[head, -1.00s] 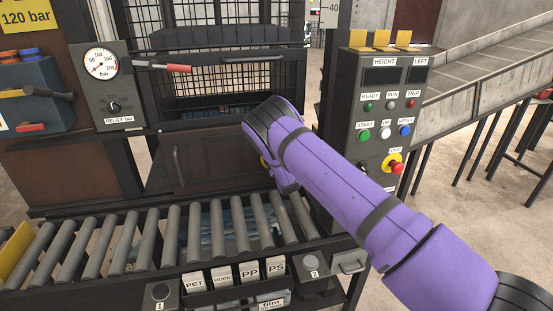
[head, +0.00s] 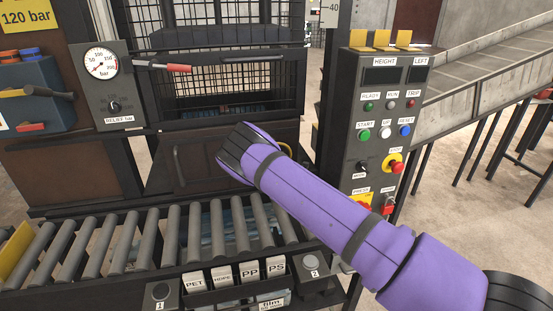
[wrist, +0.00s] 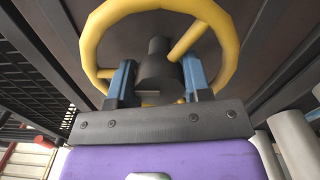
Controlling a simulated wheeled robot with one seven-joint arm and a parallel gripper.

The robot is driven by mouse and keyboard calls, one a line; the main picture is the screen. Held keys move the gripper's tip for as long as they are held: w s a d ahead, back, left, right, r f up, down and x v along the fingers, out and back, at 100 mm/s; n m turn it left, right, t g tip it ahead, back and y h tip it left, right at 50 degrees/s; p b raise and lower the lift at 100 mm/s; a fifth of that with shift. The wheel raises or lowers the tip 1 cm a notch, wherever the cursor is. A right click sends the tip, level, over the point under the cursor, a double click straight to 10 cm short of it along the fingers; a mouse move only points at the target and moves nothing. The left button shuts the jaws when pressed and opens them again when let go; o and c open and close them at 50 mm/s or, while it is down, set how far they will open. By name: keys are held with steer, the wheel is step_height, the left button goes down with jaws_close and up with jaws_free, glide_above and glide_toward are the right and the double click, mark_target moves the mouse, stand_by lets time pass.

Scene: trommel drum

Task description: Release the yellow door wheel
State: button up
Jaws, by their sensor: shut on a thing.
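The yellow door wheel (wrist: 232,38) fills the upper part of the wrist view, with a dark hub (wrist: 157,68) and a yellow spoke. My gripper (wrist: 159,64) is at the wheel, its two blue fingers on either side of the hub. It is shut on the wheel, but the exact contact between fingers, rim and hub is partly hidden. In the head view my purple wrist lies in front of the brown door (head: 190,163) and hides most of the wheel.
The control panel (head: 372,130) stands to the right of the door. A roller conveyor (head: 190,235) runs below it. A mesh guard (head: 225,72) is above the door, with a red-gripped lever (head: 178,68) beside it. A pressure gauge (head: 101,63) is at the left.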

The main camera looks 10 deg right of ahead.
steer(key=shift+f, duration=0.1)
stand_by(0.3)
steer(key=o, duration=0.9)
steer(key=s, duration=1)
steer(key=shift+s, duration=0.4)
